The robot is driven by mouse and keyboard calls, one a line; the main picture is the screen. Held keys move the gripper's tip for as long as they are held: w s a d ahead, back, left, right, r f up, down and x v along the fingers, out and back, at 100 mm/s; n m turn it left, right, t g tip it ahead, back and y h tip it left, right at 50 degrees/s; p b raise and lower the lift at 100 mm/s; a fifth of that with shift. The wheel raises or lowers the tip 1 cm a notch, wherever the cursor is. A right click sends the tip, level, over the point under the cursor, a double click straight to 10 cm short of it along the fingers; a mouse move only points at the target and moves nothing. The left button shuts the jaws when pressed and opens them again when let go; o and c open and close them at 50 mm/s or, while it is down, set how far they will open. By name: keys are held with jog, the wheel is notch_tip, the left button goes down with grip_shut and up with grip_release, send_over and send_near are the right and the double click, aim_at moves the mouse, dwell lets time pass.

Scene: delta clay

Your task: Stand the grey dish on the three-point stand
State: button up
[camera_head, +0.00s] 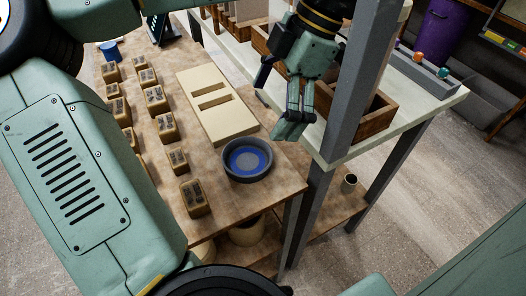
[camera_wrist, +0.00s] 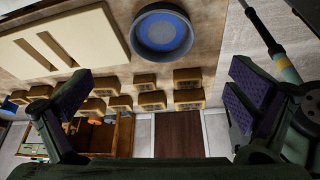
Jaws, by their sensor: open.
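The grey dish (camera_head: 231,173) is round and shallow, with a blue ring and a grey centre inside. It sits upright near the front right corner of the wooden table in the head view. It also shows at the top of the wrist view (camera_wrist: 139,34). My gripper (camera_head: 279,106) is open and empty, above and apart from the dish, up and right of it in the head view. In the wrist view its two purple-padded fingers (camera_wrist: 157,95) are spread wide with nothing between them. I cannot make out a three-point stand in either view.
A cream slab with two slots (camera_head: 232,115) lies behind the dish. Several small tan blocks (camera_head: 194,197) stand in rows on the wooden table (camera_head: 222,205), left of it. A grey post (camera_head: 350,90) and a pale bench with wooden boxes (camera_head: 372,118) stand right of my gripper.

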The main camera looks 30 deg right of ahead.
send_near(243, 162)
jog(key=shift+w+a+f, duration=0.15)
jog(key=shift+a, duration=0.2)
jog(key=shift+s+d+p+x, duration=0.15)
jog(key=shift+p+x, duration=0.1)
jog(key=shift+x, duration=1.3)
jog(key=shift+s+d+p+x, duration=0.1)
jog(key=shift+p+x, duration=0.1)
jog(key=shift+x, duration=1.35)
jog(key=shift+w+f, duration=0.1)
jog(key=c, duration=1.4)
